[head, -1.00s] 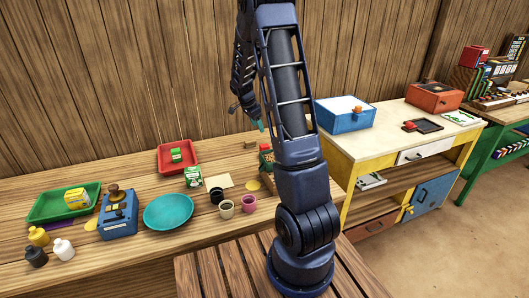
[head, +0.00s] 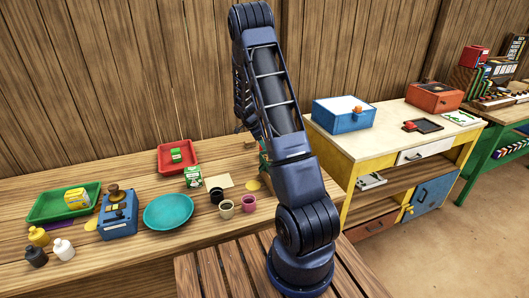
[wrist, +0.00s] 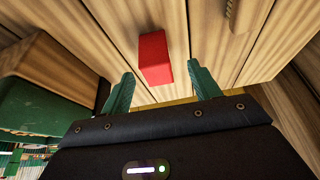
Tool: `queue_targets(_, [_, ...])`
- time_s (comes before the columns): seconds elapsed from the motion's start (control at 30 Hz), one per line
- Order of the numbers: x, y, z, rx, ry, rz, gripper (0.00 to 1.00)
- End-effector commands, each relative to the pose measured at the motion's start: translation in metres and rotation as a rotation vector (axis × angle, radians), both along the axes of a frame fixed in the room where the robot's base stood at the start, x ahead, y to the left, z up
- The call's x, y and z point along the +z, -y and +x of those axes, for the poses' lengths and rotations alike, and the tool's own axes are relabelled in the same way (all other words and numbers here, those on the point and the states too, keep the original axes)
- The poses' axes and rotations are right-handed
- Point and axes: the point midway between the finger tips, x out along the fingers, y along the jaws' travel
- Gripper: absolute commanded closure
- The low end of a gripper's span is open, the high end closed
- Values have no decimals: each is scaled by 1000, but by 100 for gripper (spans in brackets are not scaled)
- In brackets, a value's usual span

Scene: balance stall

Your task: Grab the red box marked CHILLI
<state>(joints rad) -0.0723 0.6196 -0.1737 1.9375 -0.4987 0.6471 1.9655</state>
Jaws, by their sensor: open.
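A red box (wrist: 154,57) shows in the wrist view, on the wooden boards just beyond my fingertips. I cannot read any marking on it from here. My gripper (wrist: 163,88) is open, with its two green fingers spread. The box lies ahead of the gap between them, slightly left of its middle, and the fingers do not hold it. In the head view my own arm hides my gripper and the red box.
The wooden counter (head: 140,165) carries a green tray (head: 45,207), a blue device (head: 118,222), a teal plate (head: 168,211), a red tray (head: 178,158) and cups. In the wrist view a large green object (wrist: 45,95) is close at left.

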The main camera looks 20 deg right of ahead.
Motion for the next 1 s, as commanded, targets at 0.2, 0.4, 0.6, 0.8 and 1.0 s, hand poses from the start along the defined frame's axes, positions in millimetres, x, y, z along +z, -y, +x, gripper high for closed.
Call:
queue_targets(0.2, [-15,5,-3,-2,-1,1,38])
queue_targets(0.4, [-41,15,-5,-1,-2,1,38])
queue_targets(0.6, [-50,18,-5,0,0,0,38])
queue_targets(0.8, [-49,18,-5,0,0,0,54])
queue_targets(1.0, [-49,18,-5,0,0,0,88])
